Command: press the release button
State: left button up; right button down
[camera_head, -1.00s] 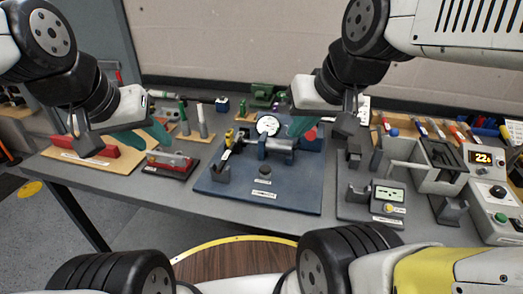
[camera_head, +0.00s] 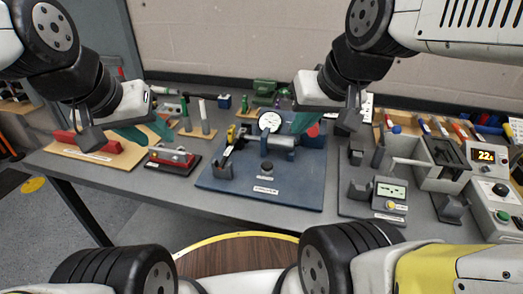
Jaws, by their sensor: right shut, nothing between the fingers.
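A dark round button (camera_head: 267,166) stands up from the front of the blue fixture plate (camera_head: 285,197). A small white label lies in front of it, too small to read. Behind it the plate carries a grey cylinder and a round white dial (camera_head: 270,122). My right gripper (camera_head: 348,123) is shut and empty, above and right of the plate's back right part, apart from the button. My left gripper (camera_head: 91,139) hangs at the left, over the wooden board with the red bar. Its fingers are partly hidden, so its opening is unclear.
A grey stand with a small meter (camera_head: 389,193) and yellow button is right of the plate. Beyond it are a grey bin and a control box (camera_head: 497,216) with a green button. A red-topped fixture (camera_head: 171,158) sits left. The bench's front strip is mostly clear.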

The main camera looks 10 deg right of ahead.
aim_at(267, 166)
jog(key=j+z, duration=0.2)
jog(key=j, duration=0.25)
jog(key=k+j+z, duration=0.2)
jog(key=j, duration=0.2)
jog(key=j+z, duration=0.2)
jog(key=j, duration=0.2)
jog(key=k+j+z, duration=0.2)
jog(key=j, duration=0.15)
